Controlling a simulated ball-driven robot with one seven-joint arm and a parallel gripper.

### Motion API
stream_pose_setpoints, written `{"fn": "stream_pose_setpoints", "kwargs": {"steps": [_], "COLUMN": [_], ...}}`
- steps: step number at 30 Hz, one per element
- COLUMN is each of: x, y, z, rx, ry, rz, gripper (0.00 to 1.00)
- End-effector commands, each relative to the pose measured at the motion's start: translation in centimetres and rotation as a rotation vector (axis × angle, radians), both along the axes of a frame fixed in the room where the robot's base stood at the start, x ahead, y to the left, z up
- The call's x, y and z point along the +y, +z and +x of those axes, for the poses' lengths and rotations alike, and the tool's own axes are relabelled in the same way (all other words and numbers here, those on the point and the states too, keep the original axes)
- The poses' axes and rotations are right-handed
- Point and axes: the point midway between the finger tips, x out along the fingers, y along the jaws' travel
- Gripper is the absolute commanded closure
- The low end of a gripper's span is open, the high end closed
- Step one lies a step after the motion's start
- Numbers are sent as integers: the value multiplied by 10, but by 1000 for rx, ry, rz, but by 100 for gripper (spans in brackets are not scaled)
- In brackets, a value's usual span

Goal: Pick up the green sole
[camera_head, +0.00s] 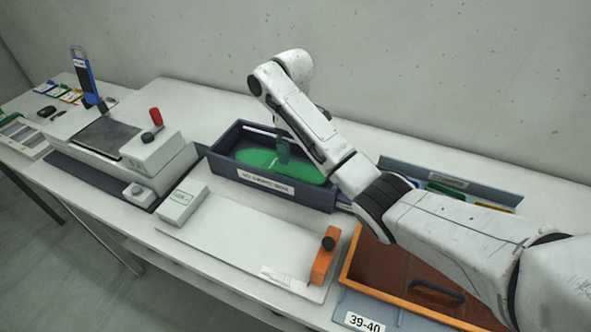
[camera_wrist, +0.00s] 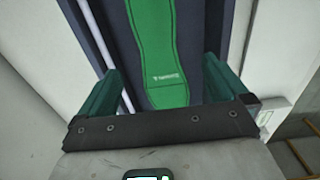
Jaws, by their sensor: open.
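The green sole (camera_head: 268,163) lies in a dark blue bin (camera_head: 275,190) with a white label on its front, in the middle of the table. In the wrist view the sole (camera_wrist: 163,50) runs up from between my fingers, its printed end nearest to me. My gripper (camera_head: 283,152) hangs over the bin and hides part of the sole. In the wrist view my gripper (camera_wrist: 160,85) is open, one green finger on each side of the sole's end. I cannot tell how far above the sole the fingertips are.
A white board (camera_head: 245,240) with an orange clamp (camera_head: 324,258) lies in front of the bin. An orange-rimmed brown tray (camera_head: 400,270) is at the right, under my arm. A white machine (camera_head: 150,150) with a red knob stands at the left. A wall runs behind.

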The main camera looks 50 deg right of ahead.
Motion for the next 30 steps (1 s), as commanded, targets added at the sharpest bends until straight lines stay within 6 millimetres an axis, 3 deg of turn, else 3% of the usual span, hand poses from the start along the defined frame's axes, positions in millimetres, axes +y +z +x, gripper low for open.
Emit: {"fn": "stream_pose_setpoints", "kwargs": {"steps": [1,11,18,28,30], "x": [0,-2,-6,-5,-5], "y": [-14,-44,-78,-87,-87], "z": [0,-1,-1,-1,-1], "rx": [2,3,3,0,0], "ry": [0,0,0,0,0], "rz": [2,0,-1,-1,-1], "gripper": [0,0,0,0,5]}}
